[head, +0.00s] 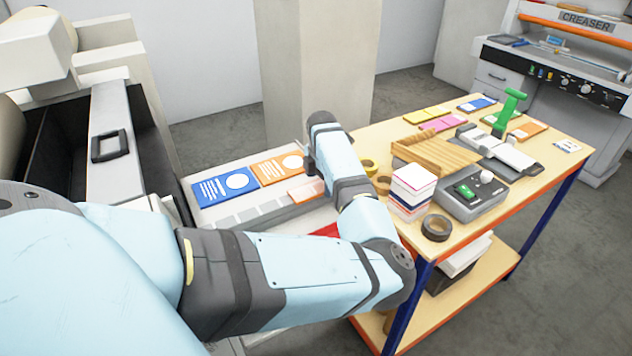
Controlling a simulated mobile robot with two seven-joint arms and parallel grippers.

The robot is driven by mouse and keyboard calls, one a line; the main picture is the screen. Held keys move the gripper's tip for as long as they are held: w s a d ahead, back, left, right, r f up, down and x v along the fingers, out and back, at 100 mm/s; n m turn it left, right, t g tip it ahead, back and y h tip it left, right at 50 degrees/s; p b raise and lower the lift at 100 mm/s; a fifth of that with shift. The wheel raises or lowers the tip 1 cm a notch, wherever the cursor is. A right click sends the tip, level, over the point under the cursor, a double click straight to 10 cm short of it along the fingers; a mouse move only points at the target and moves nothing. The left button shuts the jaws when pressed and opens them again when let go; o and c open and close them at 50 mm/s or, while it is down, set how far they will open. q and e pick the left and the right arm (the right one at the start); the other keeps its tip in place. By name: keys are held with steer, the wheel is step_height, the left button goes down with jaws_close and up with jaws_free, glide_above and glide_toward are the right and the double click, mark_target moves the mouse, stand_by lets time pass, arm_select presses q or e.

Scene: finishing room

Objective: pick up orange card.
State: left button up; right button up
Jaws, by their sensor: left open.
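An orange card (268,173) with a white circle and white lines lies flat on a pale tray-like surface (212,216) left of the table, beside a blue card (226,187) of the same design. Its right end is close to my left gripper (311,174), which is open. The wrist partly blocks that gripper, so I cannot tell whether its fingers touch the card. A paler orange piece (306,193) shows below it. Another orange card (529,131) lies on the wooden table. My right gripper is not in view.
The wooden table (400,136) holds a white card stack (411,190), tape rolls (436,228), a grey device (470,196), a wooden rack (436,153), a green-handled tool (508,111) and several flat cards. A creaser machine (575,50) stands behind, a pale pillar (318,60) at centre.

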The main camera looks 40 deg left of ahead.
arm_select(q)
steer(key=shift+f, duration=0.2)
steer(key=c, duration=1)
steer(key=shift+r, duration=0.1)
